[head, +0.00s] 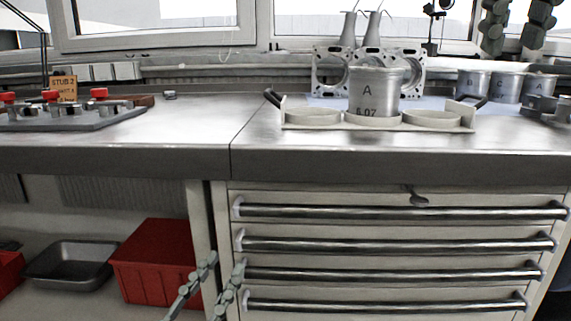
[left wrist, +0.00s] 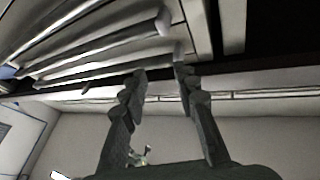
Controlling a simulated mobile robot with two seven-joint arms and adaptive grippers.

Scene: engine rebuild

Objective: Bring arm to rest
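My left gripper (head: 226,262) is low in front of the workbench, beside the left edge of the drawer cabinet. Its two fingers are apart with nothing between them. The left wrist view also shows the left gripper (left wrist: 160,72) open and empty, with drawer handles beyond its fingers. My right gripper (head: 511,52) hangs at the upper right of the head view, fingers pointing down and apart. It is above the back right of the bench, with nothing seen between its fingers.
The drawer cabinet (head: 390,228) has several long bar handles. A white tray (head: 294,124) on the bench carries a metal cylinder (head: 366,92) marked A. More cylinders (head: 507,87) stand at right. A red bin (head: 157,262) and grey pan (head: 72,266) sit on the lower shelf.

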